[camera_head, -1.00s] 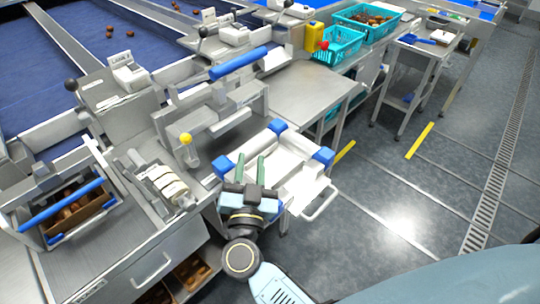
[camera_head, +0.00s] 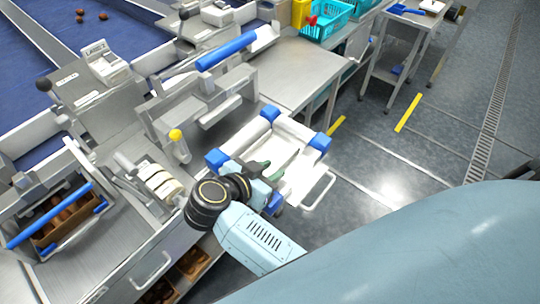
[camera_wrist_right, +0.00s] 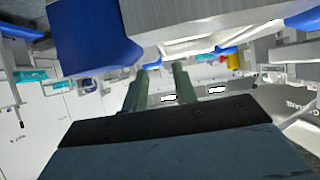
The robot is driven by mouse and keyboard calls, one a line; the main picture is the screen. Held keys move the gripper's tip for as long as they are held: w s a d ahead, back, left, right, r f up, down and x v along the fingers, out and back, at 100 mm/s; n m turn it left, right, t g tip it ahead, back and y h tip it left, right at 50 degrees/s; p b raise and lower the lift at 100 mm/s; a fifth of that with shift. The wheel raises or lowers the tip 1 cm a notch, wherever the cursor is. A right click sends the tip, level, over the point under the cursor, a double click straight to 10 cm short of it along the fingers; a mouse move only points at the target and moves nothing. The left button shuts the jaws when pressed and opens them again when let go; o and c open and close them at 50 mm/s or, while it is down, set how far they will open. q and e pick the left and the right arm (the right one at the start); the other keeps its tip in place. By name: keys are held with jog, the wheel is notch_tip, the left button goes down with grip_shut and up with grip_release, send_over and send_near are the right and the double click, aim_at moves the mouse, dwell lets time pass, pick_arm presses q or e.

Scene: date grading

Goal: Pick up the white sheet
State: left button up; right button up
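A white, blue-cornered holder (camera_head: 316,168) with padded side rails stands at the front edge of the bench. A pale white surface, which looks like the white sheet (camera_head: 283,140), lies between its rails. I cannot clearly tell a separate sheet from the holder's own bed. My right gripper (camera_head: 262,168) is at the near left side of the holder, its green fingers partly hidden by its own wrist. In the right wrist view the two green fingers (camera_wrist_right: 160,70) are apart with nothing seen between them. A blue corner block (camera_wrist_right: 92,35) is close by there. My left gripper is not in view.
A press-like fixture with a blue bar (camera_head: 227,49) and a yellow-knobbed lever (camera_head: 176,136) stand behind and left. Cream rollers (camera_head: 160,182) are at left. A bare steel table (camera_head: 295,75) lies beyond. The floor at right is clear.

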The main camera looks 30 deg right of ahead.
aim_at(282, 165)
jog(key=x, duration=0.6)
jog(key=shift+w+f+b, duration=0.3)
jog(key=shift+w, duration=0.05)
grip_shut()
